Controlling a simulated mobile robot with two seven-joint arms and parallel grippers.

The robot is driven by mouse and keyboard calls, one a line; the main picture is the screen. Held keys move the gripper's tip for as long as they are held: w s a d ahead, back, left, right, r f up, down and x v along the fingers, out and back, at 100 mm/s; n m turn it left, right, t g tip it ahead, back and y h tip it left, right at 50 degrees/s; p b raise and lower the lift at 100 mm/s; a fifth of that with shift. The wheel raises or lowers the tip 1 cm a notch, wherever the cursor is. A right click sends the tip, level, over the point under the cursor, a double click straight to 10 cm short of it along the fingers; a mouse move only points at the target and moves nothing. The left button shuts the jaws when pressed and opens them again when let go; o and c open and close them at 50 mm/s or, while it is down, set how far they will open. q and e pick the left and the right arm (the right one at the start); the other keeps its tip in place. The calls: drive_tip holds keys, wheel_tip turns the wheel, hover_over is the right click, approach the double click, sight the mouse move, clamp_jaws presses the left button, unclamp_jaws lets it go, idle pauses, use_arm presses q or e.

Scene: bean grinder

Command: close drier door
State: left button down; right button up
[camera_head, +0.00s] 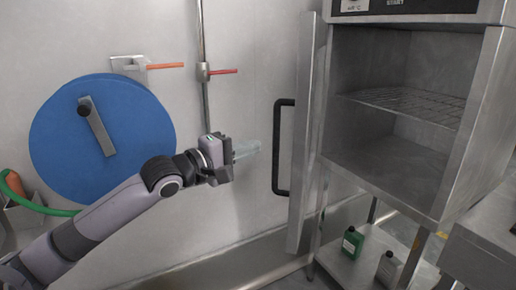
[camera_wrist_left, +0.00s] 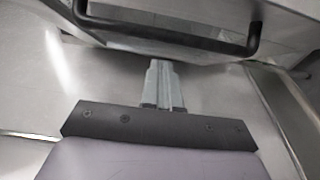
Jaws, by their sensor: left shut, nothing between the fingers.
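The drier (camera_head: 395,110) is a steel cabinet at the right in the head view, with its inside and a wire shelf (camera_head: 408,104) showing. Its door (camera_head: 308,130) stands wide open, seen nearly edge-on, hinged at the cabinet's left side. A black bar handle (camera_head: 280,148) is on the door's left-hand face, and it also crosses the top of the left wrist view (camera_wrist_left: 170,40). My left gripper (camera_head: 256,147) is shut and empty, to the left of the handle and apparently apart from it. Its closed fingers also show in the left wrist view (camera_wrist_left: 161,72). My right gripper is out of view.
A blue hose reel (camera_head: 60,140) hangs on the wall at the left, with a green hose (camera_head: 40,208). A pipe with a red-handled valve (camera_head: 222,71) runs up the wall. A green bottle (camera_head: 352,242) and a grey bottle (camera_head: 389,268) stand below the drier.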

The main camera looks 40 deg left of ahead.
use_arm(q)
drive_tip(key=shift+w+d, duration=0.6)
drive_tip(key=shift+d, duration=0.35)
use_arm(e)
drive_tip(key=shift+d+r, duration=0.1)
